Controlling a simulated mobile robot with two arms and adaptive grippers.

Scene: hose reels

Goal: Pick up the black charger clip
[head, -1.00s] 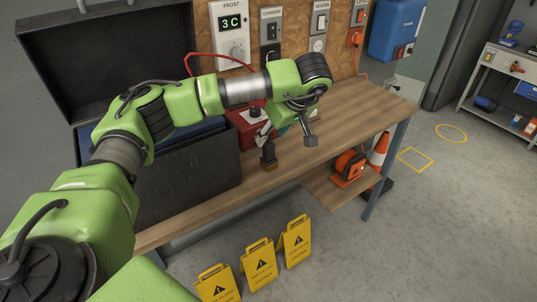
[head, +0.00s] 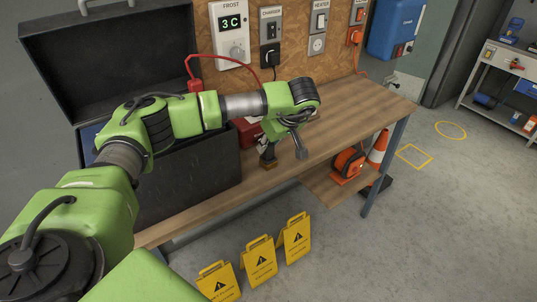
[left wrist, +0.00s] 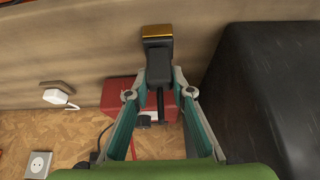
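The black charger clip (head: 268,155) stands upright on the wooden workbench, with a gold-coloured end at the bench top. In the left wrist view the clip (left wrist: 158,62) is straight ahead, its gold end away from me. My left gripper (left wrist: 160,72) is open, with one fingertip on each side of the clip's black body; I cannot tell if either touches it. In the head view my left gripper (head: 265,140) is just above the clip, partly hidden by my wrist. My right gripper is not in view.
A large black open case (head: 190,175) stands left of the clip, close beside my gripper. A red box (head: 247,131) is behind it. The workbench (head: 350,110) is clear to the right. Yellow warning signs (head: 258,262) stand on the floor in front.

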